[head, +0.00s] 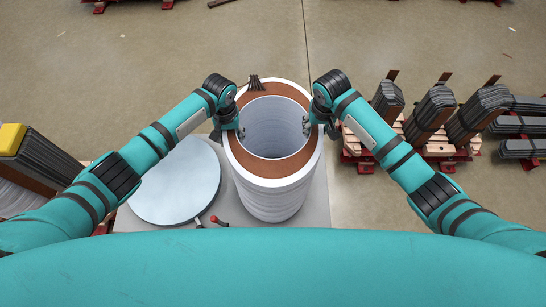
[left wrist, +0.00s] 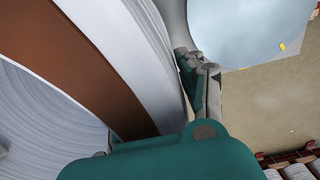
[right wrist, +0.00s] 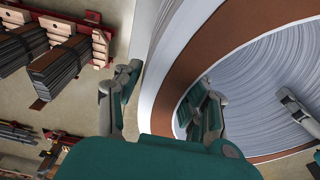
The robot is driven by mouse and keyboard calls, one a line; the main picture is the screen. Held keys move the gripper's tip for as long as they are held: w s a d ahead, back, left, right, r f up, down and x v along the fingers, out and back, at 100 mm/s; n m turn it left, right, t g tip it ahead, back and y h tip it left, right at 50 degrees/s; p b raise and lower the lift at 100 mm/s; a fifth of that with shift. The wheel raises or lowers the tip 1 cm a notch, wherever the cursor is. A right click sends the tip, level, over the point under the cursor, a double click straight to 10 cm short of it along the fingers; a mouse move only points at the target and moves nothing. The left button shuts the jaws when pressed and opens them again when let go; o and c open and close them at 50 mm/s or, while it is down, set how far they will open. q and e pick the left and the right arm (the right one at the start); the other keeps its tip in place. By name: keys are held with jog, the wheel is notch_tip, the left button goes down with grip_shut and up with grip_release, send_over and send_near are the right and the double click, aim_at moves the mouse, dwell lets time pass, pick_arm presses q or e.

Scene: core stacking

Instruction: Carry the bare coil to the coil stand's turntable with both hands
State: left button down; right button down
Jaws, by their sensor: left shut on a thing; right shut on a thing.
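The bare coil (head: 270,200) is an upright hollow cylinder with a white wound side and a brown ring on its top rim. My left gripper (head: 234,132) is shut on its left wall and my right gripper (head: 317,128) on its right wall. In the right wrist view, one right finger is outside the coil wall (right wrist: 182,65) and one inside. In the left wrist view, one finger is outside the wall (left wrist: 125,70); the inner one is mostly hidden. The turntable (head: 175,183), a pale round disc, lies left of the coil. The coil's bottom is hidden.
A grey base (head: 312,205) extends under the disc and behind the coil. A red-tipped lever (head: 219,222) is near the disc's front. Dark laminated stacks (head: 432,112) stand on red supports at right. A yellow-topped stack (head: 30,155) is at left. Floor beyond the coil is clear.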

pick_arm(q)
jog(key=shift+w+r, duration=0.2)
jog(key=shift+r, duration=0.05)
pick_arm(e)
jog(key=shift+w+r, duration=0.2)
pick_arm(q)
jog(key=shift+r, duration=0.1)
pick_arm(e)
jog(key=shift+r, duration=0.15)
